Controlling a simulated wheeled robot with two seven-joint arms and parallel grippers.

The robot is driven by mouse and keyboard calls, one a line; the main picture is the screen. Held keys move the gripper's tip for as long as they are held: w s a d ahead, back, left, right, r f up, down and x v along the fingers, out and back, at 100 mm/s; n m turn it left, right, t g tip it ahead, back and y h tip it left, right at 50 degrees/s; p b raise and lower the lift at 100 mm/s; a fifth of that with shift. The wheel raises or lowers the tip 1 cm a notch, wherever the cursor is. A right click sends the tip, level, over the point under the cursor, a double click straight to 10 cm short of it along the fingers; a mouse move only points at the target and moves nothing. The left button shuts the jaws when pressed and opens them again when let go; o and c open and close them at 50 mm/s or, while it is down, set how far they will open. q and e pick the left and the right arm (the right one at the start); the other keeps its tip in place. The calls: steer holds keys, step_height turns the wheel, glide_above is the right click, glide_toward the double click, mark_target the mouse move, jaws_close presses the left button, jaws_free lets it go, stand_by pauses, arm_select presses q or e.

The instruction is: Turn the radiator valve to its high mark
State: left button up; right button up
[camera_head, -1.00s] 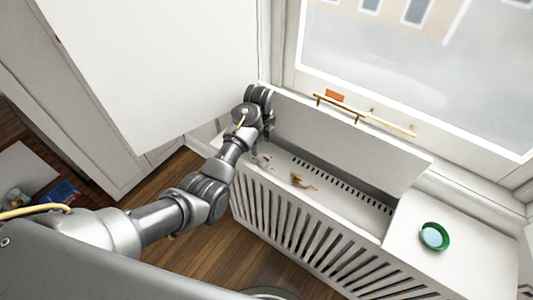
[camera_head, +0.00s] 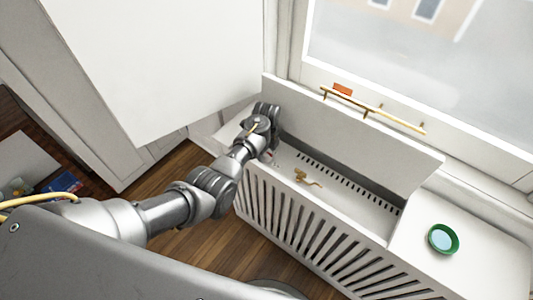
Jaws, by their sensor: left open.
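The white slatted radiator cover (camera_head: 262,205) stands under the window with its lid flap (camera_head: 350,145) raised. Inside it lies a small brass piece (camera_head: 307,178) with a thin curved arm; I cannot tell for sure whether it is the valve. No high mark can be made out. My left arm reaches in from the left, and its wrist is over the cover's left end. My left gripper (camera_head: 269,156) points down there, small and partly hidden by the wrist. It is open, to the left of the brass piece and apart from it. A small reddish spot shows by its fingers.
A green round dish (camera_head: 443,239) stands on the cover's closed right part. A brass rail (camera_head: 372,109) and an orange block (camera_head: 343,89) are on the window sill behind the flap. A large white panel (camera_head: 160,65) stands behind my arm. Wooden floor lies in front.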

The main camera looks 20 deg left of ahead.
arm_select(q)
steer(key=shift+f, duration=0.4)
arm_select(e)
steer(key=shift+s+d, duration=0.1)
steer(key=shift+d, duration=0.2)
steer(key=shift+d, duration=0.1)
arm_select(q)
steer(key=shift+c, duration=0.3)
